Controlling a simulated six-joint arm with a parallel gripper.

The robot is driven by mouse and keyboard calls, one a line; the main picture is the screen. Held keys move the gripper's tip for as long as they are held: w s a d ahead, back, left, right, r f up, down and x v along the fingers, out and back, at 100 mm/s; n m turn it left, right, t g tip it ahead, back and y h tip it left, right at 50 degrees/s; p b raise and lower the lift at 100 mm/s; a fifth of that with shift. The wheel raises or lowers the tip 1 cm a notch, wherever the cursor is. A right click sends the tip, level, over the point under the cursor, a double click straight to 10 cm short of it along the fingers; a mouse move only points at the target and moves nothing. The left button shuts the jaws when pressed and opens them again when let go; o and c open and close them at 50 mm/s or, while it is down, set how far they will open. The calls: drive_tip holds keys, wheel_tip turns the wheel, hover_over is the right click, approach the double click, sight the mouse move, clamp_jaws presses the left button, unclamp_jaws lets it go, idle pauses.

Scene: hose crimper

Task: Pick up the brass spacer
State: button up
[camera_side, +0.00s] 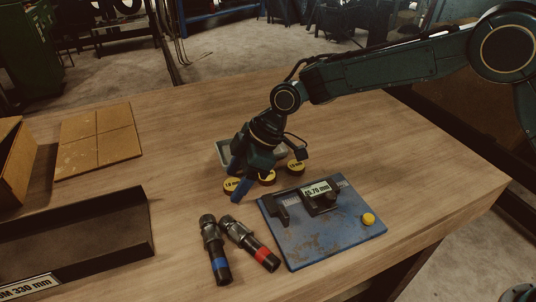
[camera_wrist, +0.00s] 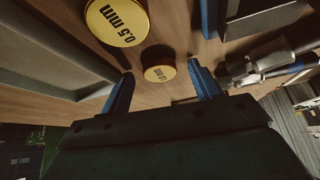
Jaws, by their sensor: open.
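Three round spacers with yellow labelled tops lie on the wooden bench: a left one (camera_side: 231,184), a middle one (camera_side: 267,178) and a right one (camera_side: 296,168). In the wrist view, a disc marked 0.5 mm (camera_wrist: 117,22) is at the upper left. Another small disc with brass-coloured sides (camera_wrist: 160,74) appears between the fingertips, its label too small to read surely. My gripper (camera_side: 243,187) points down over the left and middle spacers. Its blue fingers are apart in the wrist view (camera_wrist: 161,73), with no grasp visible. The third disc is not visible in that view.
A grey tray (camera_side: 222,152) stands behind my gripper. A blue plate (camera_side: 310,239) with a 15.70 mm gauge and a yellow knob is at the right front. Two hose ends, blue-banded (camera_side: 215,250) and red-banded (camera_side: 250,245), lie in front. A dark bin (camera_side: 130,220) is at left.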

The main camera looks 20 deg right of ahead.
drive_tip(key=shift+c, duration=0.2)
drive_tip(key=c, duration=1.1)
drive_tip(key=shift+r, duration=0.15)
wheel_tip(320, 180, up, 20)
drive_tip(key=shift+f, duration=0.1)
idle(0.4)
